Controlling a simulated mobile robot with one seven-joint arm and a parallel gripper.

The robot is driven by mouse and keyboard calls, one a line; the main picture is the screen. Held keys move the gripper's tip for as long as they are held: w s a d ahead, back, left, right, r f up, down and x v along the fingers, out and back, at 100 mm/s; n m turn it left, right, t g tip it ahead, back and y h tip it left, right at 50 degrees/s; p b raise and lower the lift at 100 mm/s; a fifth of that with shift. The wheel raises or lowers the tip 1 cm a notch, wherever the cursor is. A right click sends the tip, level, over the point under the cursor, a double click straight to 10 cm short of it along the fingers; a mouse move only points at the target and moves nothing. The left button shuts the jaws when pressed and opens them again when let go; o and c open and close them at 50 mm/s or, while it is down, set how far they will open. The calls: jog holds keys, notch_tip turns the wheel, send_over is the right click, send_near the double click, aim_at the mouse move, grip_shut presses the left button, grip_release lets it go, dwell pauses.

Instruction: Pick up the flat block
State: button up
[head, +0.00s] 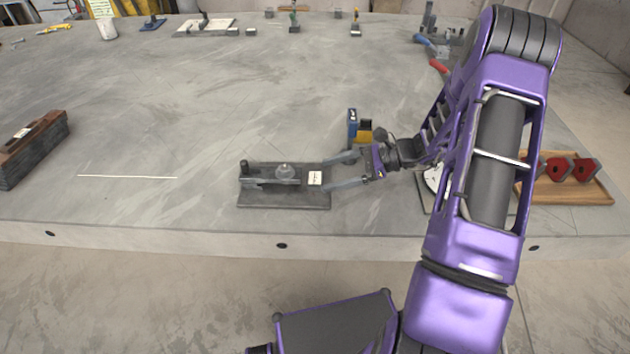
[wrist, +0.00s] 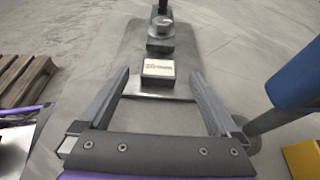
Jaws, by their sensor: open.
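A small flat block (head: 315,178) with a white printed label on top sits at the right end of a dark fixture plate (head: 285,202). In the wrist view the block (wrist: 158,69) lies between my fingertips, with a gap on each side. My gripper (head: 327,175) is open and empty, reaching in from the right with its fingers level with the block's near end. A dark bar with a round knob (head: 284,168) lies on the plate beyond the block. The exact height of my fingers over the plate is hard to tell.
A blue upright piece (head: 352,126) and a yellow piece (head: 365,129) stand close behind my gripper. A round dial (head: 433,178) lies right of it. A wooden tray (head: 590,194) with red parts is farther right. The tabletop left of the plate is mostly clear.

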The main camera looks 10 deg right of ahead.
aim_at(318, 178)
jog(key=x, duration=0.3)
jog(key=shift+a+f, duration=0.15)
jog(key=shift+a, duration=0.05)
grip_shut()
